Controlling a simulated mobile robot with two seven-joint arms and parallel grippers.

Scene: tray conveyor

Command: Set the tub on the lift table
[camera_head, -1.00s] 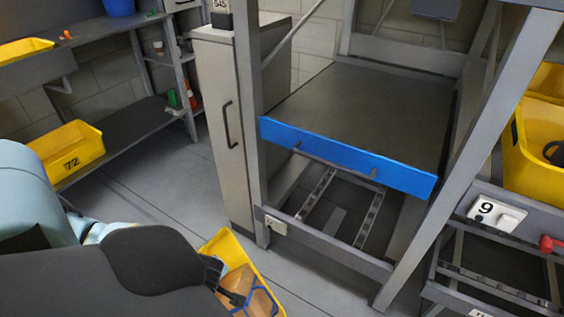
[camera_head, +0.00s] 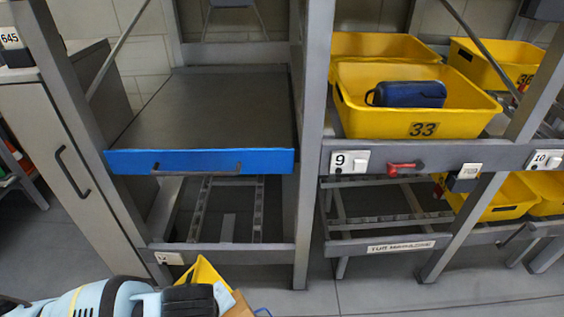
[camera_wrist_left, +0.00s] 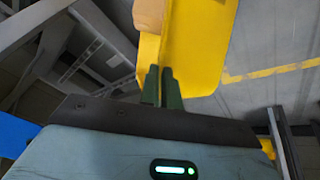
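A yellow tub (camera_head: 203,273) shows partly at the bottom edge of the head view, with a brown box (camera_head: 239,307) in it. The tub (camera_wrist_left: 205,40) fills the upper middle of the left wrist view. My left gripper (camera_wrist_left: 163,72) has its two green fingers close together at the tub's wall, shut on it. The lift table, a flat dark grey platform (camera_head: 215,105) with a blue front edge and a handle, stands beyond and above the tub in the head view. Its top is bare. My right gripper is not in view.
Grey posts (camera_head: 312,150) flank the platform. A tall grey cabinet (camera_head: 65,140) stands left of it. On the right, a rack holds yellow tub 33 (camera_head: 355,120) with a dark blue case (camera_head: 408,94) in it, and several other tubs. Open floor lies in front.

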